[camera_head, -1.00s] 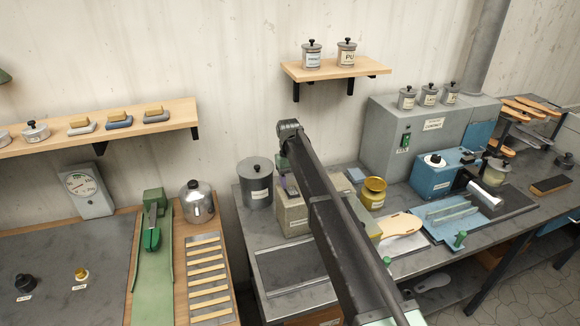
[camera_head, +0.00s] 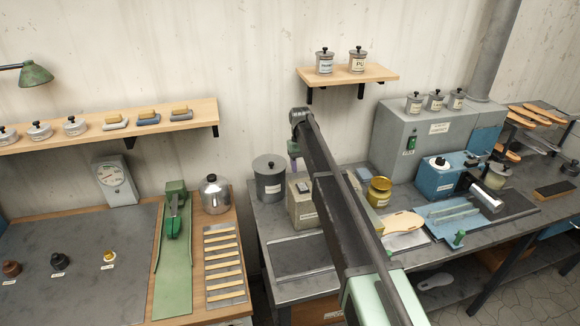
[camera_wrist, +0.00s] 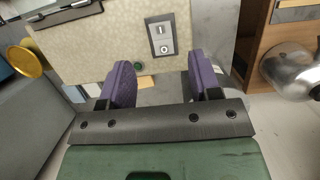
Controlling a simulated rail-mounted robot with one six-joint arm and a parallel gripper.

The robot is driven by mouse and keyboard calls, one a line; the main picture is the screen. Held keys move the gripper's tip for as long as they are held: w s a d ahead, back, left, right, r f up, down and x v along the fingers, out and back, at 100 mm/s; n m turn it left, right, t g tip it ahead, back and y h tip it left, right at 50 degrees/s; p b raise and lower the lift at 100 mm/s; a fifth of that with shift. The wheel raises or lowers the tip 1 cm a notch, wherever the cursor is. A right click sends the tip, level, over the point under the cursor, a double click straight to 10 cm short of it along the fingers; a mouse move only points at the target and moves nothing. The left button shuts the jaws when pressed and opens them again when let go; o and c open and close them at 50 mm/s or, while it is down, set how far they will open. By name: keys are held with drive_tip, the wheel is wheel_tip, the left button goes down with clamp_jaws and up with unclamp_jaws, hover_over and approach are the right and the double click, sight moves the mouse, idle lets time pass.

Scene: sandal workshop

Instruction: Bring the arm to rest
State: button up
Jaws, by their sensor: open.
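My gripper (camera_wrist: 164,88) shows in the wrist view with its two purple-padded fingers apart and nothing between them. Beyond the fingers is a beige box (camera_wrist: 110,45) with a small switch panel (camera_wrist: 162,38). In the head view my arm reaches up from the bottom and its far end is over the back of the grey bench. There the fingers are mostly hidden behind the arm, with only a bit of purple showing beside the beige box (camera_head: 302,207).
A grey lidded canister (camera_head: 269,180) stands left of the beige box. A yellow tin (camera_head: 379,190) and a blue machine (camera_head: 446,175) stand to the right. A wall shelf (camera_head: 350,76) with two jars hangs above. A steel kettle (camera_head: 215,195) is on the left bench.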

drive_tip(key=shift+s+d+f, duration=0.1)
drive_tip(key=shift+s, duration=0.05)
drive_tip(key=s+d+f+m+t+b, duration=0.1)
drive_tip(key=s+d+f+b, duration=0.2)
drive_tip(key=s, duration=1)
drive_tip(key=s+d+f+m+t+b, duration=0.1)
drive_tip(key=s+d+f+b, duration=0.3)
drive_tip(key=s, duration=1)
drive_tip(key=s+d+f+m+b, duration=0.1)
drive_tip(key=s+d+f+b, duration=0.3)
drive_tip(key=s, duration=1)
drive_tip(key=shift+d+f+t+y, duration=0.2)
drive_tip(key=shift+d+t+y, duration=0.2)
drive_tip(key=shift+d, duration=0.1)
